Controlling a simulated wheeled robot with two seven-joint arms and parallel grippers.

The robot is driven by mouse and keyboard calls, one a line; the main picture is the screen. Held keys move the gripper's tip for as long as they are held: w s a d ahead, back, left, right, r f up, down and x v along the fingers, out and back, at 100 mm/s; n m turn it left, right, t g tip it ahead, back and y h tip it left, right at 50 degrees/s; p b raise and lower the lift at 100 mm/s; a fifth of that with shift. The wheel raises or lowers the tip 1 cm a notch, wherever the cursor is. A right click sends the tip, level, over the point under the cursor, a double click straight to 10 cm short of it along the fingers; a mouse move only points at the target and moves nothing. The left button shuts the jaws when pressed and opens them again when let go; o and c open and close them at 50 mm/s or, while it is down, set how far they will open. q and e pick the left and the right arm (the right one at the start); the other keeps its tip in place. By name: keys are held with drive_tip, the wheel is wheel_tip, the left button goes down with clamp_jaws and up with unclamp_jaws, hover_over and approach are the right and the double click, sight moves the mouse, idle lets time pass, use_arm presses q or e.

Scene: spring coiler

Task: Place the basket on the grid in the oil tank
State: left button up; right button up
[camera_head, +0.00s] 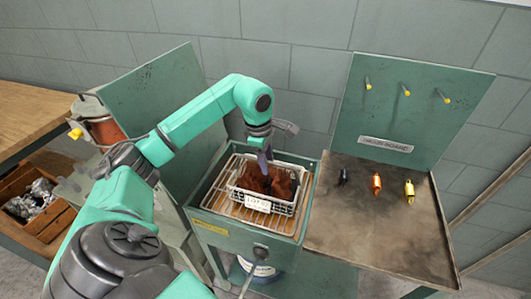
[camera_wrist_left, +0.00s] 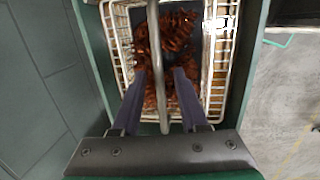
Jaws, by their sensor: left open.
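The white wire basket (camera_head: 285,208) holds reddish-brown coiled parts and carries a white label. It sits inside the green oil tank (camera_head: 225,236), over the wire grid (camera_head: 223,205); in the head view it looks level, but its underside contact is hidden. My left gripper (camera_head: 266,168) is over the basket, pointing down. In the left wrist view my left gripper (camera_wrist_left: 160,80) is open, with one finger on each side of the basket's metal handle (camera_wrist_left: 154,40); I see gaps between the fingers and the handle. My right gripper is not in view.
Right of the tank is a metal table (camera_head: 375,240) with a green upright board (camera_head: 410,105) and black, orange and yellow small parts (camera_head: 376,184). The raised tank lid (camera_head: 155,105) stands behind left. A wooden box (camera_head: 45,230) is at far left.

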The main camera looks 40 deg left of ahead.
sight(262, 180)
use_arm(q)
wheel_tip(262, 180, up, 12)
drive_tip(key=s, duration=0.1)
drive_tip(key=shift+s+a+f, duration=0.25)
drive_tip(key=shift+s+a, duration=0.05)
drive_tip(key=shift+s, duration=0.1)
